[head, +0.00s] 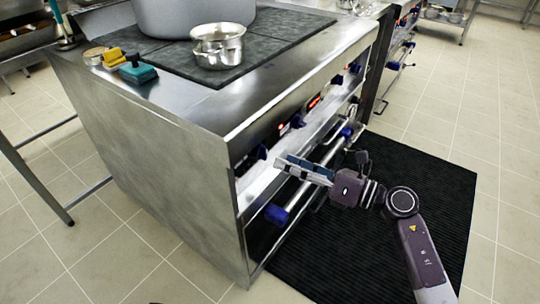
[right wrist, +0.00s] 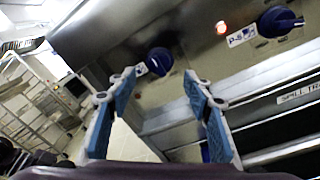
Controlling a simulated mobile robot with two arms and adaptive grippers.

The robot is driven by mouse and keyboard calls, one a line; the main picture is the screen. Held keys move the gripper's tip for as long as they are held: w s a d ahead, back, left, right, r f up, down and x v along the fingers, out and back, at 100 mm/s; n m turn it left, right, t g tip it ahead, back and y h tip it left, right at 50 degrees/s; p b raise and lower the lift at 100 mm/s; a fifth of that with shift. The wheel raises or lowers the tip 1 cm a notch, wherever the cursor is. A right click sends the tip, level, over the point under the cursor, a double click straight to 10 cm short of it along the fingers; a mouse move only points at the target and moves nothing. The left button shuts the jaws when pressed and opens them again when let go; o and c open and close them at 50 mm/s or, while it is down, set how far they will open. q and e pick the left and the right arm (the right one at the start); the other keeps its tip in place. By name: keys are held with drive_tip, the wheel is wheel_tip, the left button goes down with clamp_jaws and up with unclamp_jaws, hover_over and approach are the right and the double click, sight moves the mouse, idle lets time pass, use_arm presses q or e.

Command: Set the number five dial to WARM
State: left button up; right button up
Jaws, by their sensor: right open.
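Blue dials line the steel stove's front panel. In the head view the nearest dial (head: 250,157) is at the panel's near end, and another dial (head: 291,123) is farther along. In the right wrist view one dial (right wrist: 159,61) shows beyond and between the fingertips, and a second dial (right wrist: 278,20) is at upper right beside a "P-" label. My left gripper is out of view.
An oven handle rail (head: 315,175) with blue ends runs below the dials. A large stockpot (head: 190,15) and a small pot (head: 218,46) stand on the stove top. Yellow and teal items (head: 137,69) lie at its left. A black mat (head: 425,190) covers the floor in front.

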sight(261, 152)
drive_tip(key=x, duration=0.7)
drive_tip(key=shift+d, duration=0.1)
drive_tip(key=c, duration=1.2)
